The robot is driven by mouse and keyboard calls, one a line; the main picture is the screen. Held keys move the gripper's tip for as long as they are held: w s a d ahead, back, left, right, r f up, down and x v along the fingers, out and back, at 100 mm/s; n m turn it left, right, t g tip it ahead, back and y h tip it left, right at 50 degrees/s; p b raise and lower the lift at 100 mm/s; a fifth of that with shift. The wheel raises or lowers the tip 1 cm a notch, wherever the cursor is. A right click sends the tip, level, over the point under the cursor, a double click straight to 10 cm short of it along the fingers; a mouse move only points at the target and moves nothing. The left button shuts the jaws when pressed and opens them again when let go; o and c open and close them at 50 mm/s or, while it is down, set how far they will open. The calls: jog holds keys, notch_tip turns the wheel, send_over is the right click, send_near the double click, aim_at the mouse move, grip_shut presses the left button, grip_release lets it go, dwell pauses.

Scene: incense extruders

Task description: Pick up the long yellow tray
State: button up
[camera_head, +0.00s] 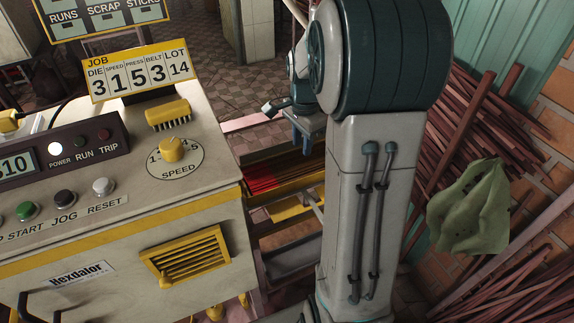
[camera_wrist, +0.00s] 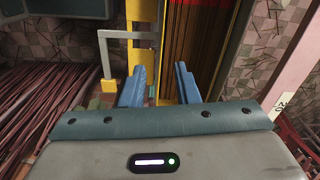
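The long yellow tray (camera_head: 275,170) lies beyond the right side of the machine cabinet in the head view, with dark red sticks in it. My arm hides its right part. In the wrist view a long yellow edge (camera_wrist: 168,60) runs away beside dark reddish ribbed content, between and beyond my fingers. My gripper (camera_wrist: 159,75) has two blue fingers spread apart with nothing visible held between them. In the head view my gripper (camera_head: 302,142) points down over the tray area. I cannot tell whether the fingers touch the tray.
The control cabinet (camera_head: 120,225) fills the left of the head view. A grey bracket (camera_wrist: 103,60) stands left of my fingers. Bundles of reddish sticks (camera_head: 490,120) and a green cloth (camera_head: 470,210) are at the right. Tiled floor shows behind.

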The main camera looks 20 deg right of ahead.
notch_tip(320, 180, down, 3)
jog(key=w+d+m, duration=0.2)
jog(key=b, duration=0.1)
send_over(304, 179)
jog(key=f, duration=0.7)
jog(key=shift+w+d+f, duration=0.15)
jog(key=shift+w+d, duration=0.1)
jog(key=shift+w, duration=0.1)
jog(key=shift+s+a+f+b, duration=0.1)
jog(key=shift+s+f+b, duration=0.1)
jog(key=shift+f, duration=1.3)
jog(key=shift+s+a+f+b, duration=0.1)
jog(key=shift+f+b, duration=0.05)
jog(key=shift+f, duration=1.35)
grip_shut()
jog(key=shift+w+r, duration=0.1)
